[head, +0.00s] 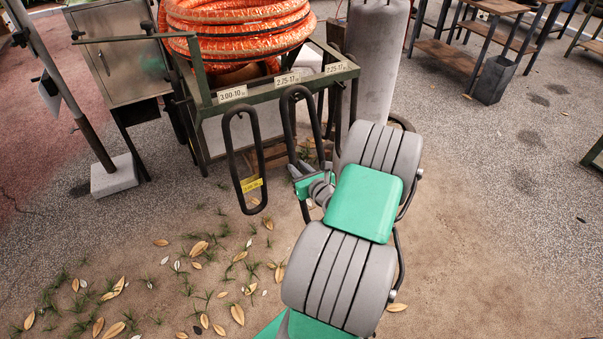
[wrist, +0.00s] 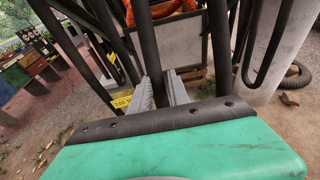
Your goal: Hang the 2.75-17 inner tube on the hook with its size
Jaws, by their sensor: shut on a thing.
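A black inner tube (head: 286,112) hangs as a long loop below the middle size card (head: 286,79), whose small print looks like 2.75-17 or 2.25-17. My gripper (head: 298,170) is shut on one strand low on this loop. In the wrist view the held strand (wrist: 146,45) rises from between the fingertips (wrist: 160,92). The top of the loop is close under the card; whether it rests on the hook I cannot tell. The tube's own tag is not readable. The card at right (head: 337,67) seems to read 2.25-17.
Another black tube (head: 231,155) with a yellow tag (head: 251,184) hangs at left under the 3.00-10 card (head: 232,94). A coiled orange hose (head: 240,20) lies on the cart (head: 205,85). A grey cylinder (head: 374,60) stands at right. Open ground lies in front.

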